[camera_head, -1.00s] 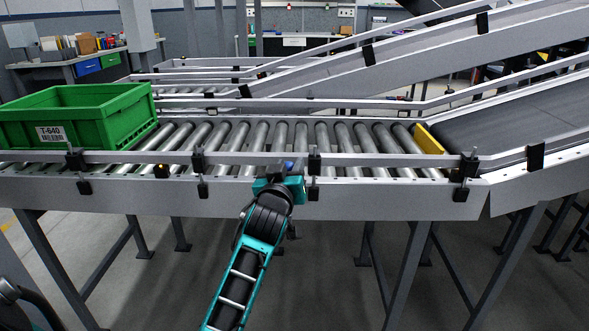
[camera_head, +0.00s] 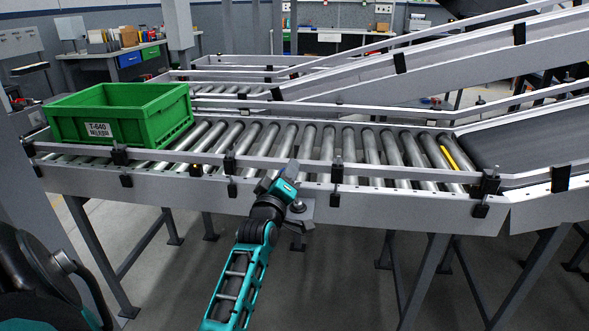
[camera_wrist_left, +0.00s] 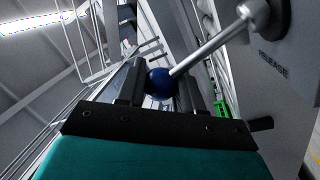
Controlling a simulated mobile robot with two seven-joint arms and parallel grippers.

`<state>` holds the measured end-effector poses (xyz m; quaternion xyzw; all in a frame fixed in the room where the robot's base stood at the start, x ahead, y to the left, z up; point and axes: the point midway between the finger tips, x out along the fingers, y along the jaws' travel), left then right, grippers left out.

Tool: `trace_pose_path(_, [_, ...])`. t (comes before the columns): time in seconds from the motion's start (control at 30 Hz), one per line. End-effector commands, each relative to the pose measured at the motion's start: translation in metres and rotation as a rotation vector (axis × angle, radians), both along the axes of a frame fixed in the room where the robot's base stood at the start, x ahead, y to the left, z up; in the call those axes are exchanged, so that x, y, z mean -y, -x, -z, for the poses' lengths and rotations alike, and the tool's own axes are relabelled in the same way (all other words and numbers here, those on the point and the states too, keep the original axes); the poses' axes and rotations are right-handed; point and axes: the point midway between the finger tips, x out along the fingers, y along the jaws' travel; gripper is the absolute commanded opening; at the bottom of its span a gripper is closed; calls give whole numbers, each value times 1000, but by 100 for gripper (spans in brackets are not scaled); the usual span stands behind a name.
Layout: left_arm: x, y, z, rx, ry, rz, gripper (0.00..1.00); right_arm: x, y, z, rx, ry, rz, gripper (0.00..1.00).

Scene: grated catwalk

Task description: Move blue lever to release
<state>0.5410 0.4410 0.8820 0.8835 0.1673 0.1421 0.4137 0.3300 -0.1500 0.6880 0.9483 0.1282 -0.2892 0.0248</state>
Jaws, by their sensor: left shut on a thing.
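The blue lever shows in the left wrist view as a round blue knob (camera_wrist_left: 160,83) on a pale metal rod. The rod runs up right to a round hub on a grey panel, beside the printed word RELEASE (camera_wrist_left: 273,62). My left gripper (camera_head: 287,176) is at the conveyor's front rail; its dark fingers (camera_wrist_left: 156,86) are shut on the knob, one on each side. In the head view the gripper hides most of the lever, and the grey lever mount (camera_head: 300,209) shows just right of it. My right gripper is not in view.
A green crate (camera_head: 92,128) labelled T-640 stands on the rollers (camera_head: 325,148) at the left. A thin yellow strip (camera_head: 450,158) shows at the rollers' right end, before the dark sloping belt (camera_head: 525,137). The side rail (camera_head: 380,168) runs close behind my gripper.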

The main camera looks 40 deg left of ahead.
Motion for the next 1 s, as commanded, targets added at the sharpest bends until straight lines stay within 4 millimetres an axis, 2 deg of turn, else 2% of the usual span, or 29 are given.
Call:
trace_pose_path(0.3, [-9,5,2,56,84,-3,5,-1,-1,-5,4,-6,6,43])
trace_pose_path(0.8, [-10,5,2,65,96,-3,5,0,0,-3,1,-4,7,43])
trace_pose_path(0.83, [-10,5,2,65,96,-3,38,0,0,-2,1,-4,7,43])
trace_pose_path(1.0, [-10,5,3,64,97,-2,54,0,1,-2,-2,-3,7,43])
